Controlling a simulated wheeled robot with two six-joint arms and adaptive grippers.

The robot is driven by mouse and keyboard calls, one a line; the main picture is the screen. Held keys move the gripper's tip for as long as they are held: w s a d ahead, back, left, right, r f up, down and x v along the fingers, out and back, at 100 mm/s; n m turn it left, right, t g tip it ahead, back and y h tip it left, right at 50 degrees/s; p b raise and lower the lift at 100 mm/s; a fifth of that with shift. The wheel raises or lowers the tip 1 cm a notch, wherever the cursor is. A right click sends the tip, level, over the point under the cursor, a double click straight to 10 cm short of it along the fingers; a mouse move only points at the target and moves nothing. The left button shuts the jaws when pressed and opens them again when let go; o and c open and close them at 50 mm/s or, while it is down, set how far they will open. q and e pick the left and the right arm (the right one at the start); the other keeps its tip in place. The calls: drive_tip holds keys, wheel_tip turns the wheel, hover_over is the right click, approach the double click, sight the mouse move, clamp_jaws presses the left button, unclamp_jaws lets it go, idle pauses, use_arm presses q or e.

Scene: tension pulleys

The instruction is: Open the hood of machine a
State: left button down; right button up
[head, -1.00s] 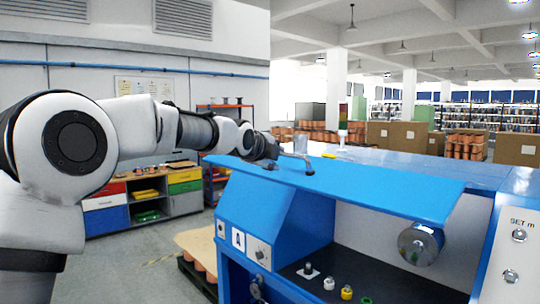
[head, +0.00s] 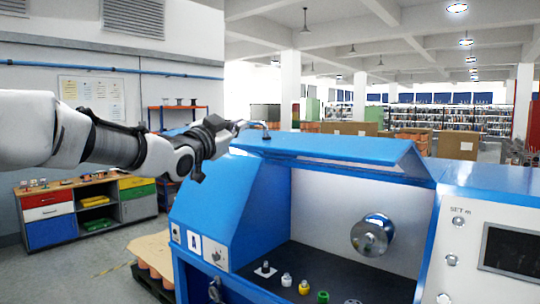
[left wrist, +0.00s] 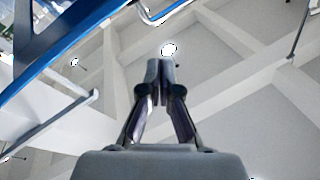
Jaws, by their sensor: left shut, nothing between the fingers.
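Machine a (head: 225,222) is the blue and white machine in the head view. Its blue hood (head: 325,147) is a long panel, raised above the open front; the work space below is visible. A small knob-like fitting sits on its top near the left end. My right gripper is out of view.
Inside the machine are a round metal spindle (head: 372,235) and several small fittings on the dark floor. A control panel with a dark screen (head: 510,250) stands at right.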

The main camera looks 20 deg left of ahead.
sight(276, 150)
use_arm(q)
drive_tip(key=s+d+f+n+t+h+b, duration=0.2)
drive_tip(key=s+d+f+n+h+b, duration=0.1)
drive_tip(key=s+d+f+h+b, duration=0.35)
use_arm(e)
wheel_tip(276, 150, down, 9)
drive_tip(key=b, duration=0.1)
use_arm(q)
drive_tip(key=shift+y, duration=0.55)
drive_tip(key=w+p, duration=0.2)
drive_tip(key=p, duration=0.1)
drive_tip(key=w+d+r+p, duration=0.1)
drive_tip(key=w+p, duration=0.1)
drive_tip(key=w, duration=0.1)
drive_tip(key=w+d+p, duration=0.1)
drive_tip(key=w+p, duration=0.2)
drive_tip(key=shift+w+d+r+p, duration=0.1)
drive_tip(key=shift+w+r+p, duration=0.15)
drive_tip(key=shift+p, duration=0.1)
drive_tip(key=shift+f, duration=0.2)
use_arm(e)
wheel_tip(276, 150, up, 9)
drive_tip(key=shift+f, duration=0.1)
